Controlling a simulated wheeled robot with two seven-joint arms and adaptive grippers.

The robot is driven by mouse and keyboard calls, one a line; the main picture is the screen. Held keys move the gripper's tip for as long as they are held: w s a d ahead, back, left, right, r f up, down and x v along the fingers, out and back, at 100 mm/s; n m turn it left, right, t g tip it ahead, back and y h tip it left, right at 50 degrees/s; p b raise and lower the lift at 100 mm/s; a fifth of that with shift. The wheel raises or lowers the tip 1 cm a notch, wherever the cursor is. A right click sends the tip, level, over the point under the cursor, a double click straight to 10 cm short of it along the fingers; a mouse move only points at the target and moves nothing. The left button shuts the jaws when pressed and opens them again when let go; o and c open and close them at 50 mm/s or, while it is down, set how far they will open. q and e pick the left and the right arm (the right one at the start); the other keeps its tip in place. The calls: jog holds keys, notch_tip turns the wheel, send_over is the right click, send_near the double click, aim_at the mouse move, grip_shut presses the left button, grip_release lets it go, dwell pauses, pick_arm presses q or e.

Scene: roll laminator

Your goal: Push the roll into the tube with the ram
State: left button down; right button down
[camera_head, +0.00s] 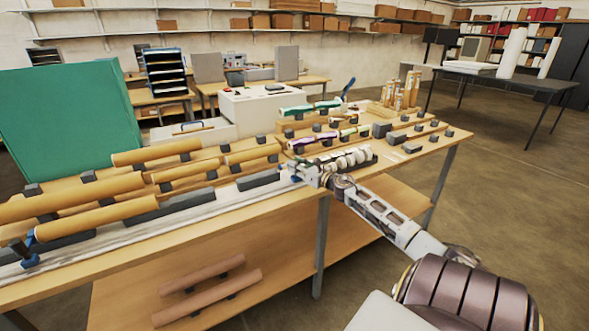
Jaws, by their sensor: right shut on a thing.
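Several long tan cardboard tubes (100,217) lie on dark cradles at the left and middle of the wooden workbench (130,255). Several short rolls in coloured wraps lie further back; one is a purple and white roll (312,140), and a green and white roll (296,111) lies behind it. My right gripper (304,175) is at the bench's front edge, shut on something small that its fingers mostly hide. I cannot tell whether it is the ram. A blue part shows beside the fingertips. My left gripper is not in view.
A pale rail (200,209) with dark blocks runs along the bench front, with a blue clamp (29,259) at its left end. A row of white discs (350,158) is just behind my right gripper. Brown tubes (208,297) lie on the lower shelf. The floor at right is clear.

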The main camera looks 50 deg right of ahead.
jog(key=shift+d+r, duration=0.1)
jog(key=shift+d, duration=0.1)
jog(key=c, duration=1.6)
grip_release()
jog(key=o, duration=0.4)
jog(key=shift+d, duration=0.1)
jog(key=shift+s, duration=0.1)
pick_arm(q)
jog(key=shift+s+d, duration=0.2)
pick_arm(e)
jog(key=shift+s, duration=0.9)
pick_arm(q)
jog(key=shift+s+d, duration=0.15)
pick_arm(e)
jog(key=s, duration=1)
jog(key=shift+s, duration=0.1)
jog(key=shift+a, duration=0.2)
